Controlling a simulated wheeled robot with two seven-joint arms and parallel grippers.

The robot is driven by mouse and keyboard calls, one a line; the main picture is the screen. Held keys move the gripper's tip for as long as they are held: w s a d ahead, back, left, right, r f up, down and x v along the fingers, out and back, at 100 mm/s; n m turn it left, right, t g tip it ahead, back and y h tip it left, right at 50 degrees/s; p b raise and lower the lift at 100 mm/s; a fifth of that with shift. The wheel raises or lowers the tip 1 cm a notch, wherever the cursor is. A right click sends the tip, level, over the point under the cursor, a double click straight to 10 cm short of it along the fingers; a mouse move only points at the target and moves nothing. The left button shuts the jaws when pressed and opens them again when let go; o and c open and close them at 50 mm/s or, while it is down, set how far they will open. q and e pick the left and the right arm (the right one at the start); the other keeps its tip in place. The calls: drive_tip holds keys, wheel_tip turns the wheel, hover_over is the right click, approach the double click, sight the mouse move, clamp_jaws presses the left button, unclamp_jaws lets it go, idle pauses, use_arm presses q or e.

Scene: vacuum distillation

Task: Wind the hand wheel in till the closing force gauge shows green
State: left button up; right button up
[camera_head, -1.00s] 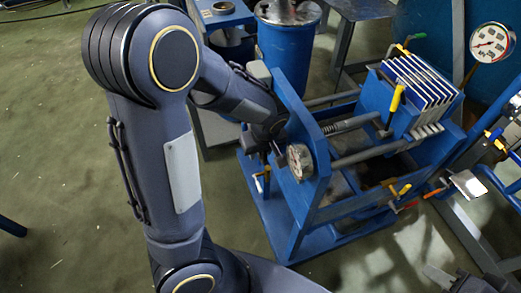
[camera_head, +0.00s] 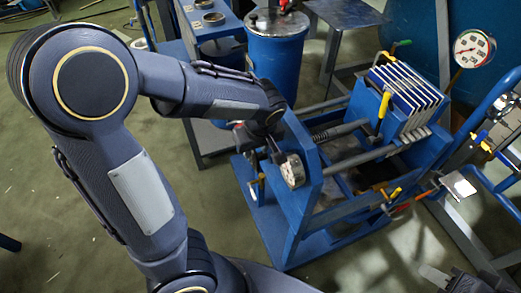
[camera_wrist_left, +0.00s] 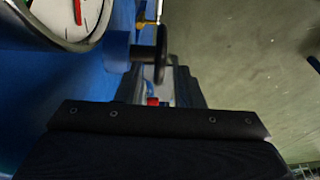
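The filter press, a blue frame (camera_head: 305,215), stands right of centre in the head view with a white-faced round gauge (camera_head: 293,171) on its near end plate. This gauge (camera_wrist_left: 75,15) is cut off at the top left of the left wrist view; a red needle part shows, but no green is readable. The dark hand wheel (camera_wrist_left: 161,52) appears nearly edge-on there, on a short shaft. My left gripper (camera_head: 262,152) is at the end plate, fingers apart and pointing toward the wheel. Whether they touch its rim I cannot tell. My right gripper (camera_head: 450,280) is partly visible at the bottom right.
A pack of white plates (camera_head: 405,88) sits in the press, with a yellow-handled lever (camera_head: 384,104) beside it. A blue drum (camera_head: 275,60) stands behind. Another dial gauge (camera_head: 473,48) and a blue-railed cart (camera_head: 505,90) are at the right. Green floor is open at the left.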

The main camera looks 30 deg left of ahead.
sight(254, 159)
use_arm(q)
drive_tip(key=r+h+p, duration=0.1)
drive_tip(key=p, duration=0.3)
drive_tip(key=d+r+g+h+p, duration=0.1)
drive_tip(key=p, duration=0.4)
drive_tip(key=shift+s+r+m+g, duration=0.15)
drive_tip(key=shift+r+m+g, duration=0.1)
drive_tip(key=shift+m+g, duration=0.05)
drive_tip(key=p, duration=0.3)
drive_tip(key=w+a+p, duration=0.1)
drive_tip(key=p, duration=0.3)
drive_tip(key=shift+a+f, duration=0.2)
drive_tip(key=shift+a, duration=0.1)
drive_tip(key=shift+w+a+f, duration=0.1)
drive_tip(key=shift+a+f, duration=0.05)
drive_tip(key=shift+a, duration=0.05)
drive_tip(key=shift+a+f, duration=0.1)
drive_tip(key=shift+f, duration=0.15)
wheel_tip(254, 159, down, 8)
drive_tip(key=shift+r, duration=0.15)
drive_tip(key=shift+c, duration=0.4)
clamp_jaws()
